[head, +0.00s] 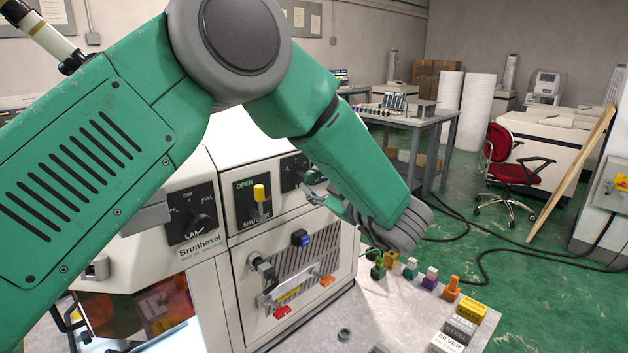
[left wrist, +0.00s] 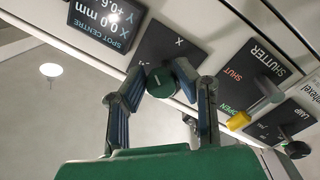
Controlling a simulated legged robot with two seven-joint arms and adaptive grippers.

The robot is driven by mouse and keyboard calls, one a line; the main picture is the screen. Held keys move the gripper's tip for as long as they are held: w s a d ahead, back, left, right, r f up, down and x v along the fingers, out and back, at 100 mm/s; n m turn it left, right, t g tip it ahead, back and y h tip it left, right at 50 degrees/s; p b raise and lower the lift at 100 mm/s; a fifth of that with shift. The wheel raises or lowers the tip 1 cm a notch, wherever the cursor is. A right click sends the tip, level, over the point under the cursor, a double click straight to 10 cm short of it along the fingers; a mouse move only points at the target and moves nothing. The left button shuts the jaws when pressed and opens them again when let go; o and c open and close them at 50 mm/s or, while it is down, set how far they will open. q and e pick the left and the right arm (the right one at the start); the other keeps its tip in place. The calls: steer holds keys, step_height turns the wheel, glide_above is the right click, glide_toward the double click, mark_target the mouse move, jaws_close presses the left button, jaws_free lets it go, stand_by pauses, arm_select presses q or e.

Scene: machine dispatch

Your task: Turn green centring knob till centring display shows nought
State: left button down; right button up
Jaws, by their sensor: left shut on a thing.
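The green centring knob (left wrist: 160,82) is in the left wrist view, on a dark plate marked X. The fingers of my left gripper (left wrist: 170,88) are closed around it. My right gripper is not in view.
Beside the knob is the yellow-tipped shutter lever (head: 259,194), with OPEN lit green above it. Further left is the lamp knob (head: 200,222). Several small coloured pieces (head: 430,278) and labelled blocks (head: 460,325) stand on the grey bench (head: 385,318) at right.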

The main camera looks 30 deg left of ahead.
arm_select(q)
steer(key=shift+a+r, duration=0.2)
steer(key=shift+a, duration=0.35)
steer(key=shift+d, duration=0.2)
steer(key=shift+f, duration=0.1)
steer(key=c, duration=1.3)
jaws_free()
steer(key=shift+m, duration=0.3)
steer(key=shift+o, duration=0.2)
steer(key=shift+d, duration=0.15)
steer(key=shift+d, duration=0.2)
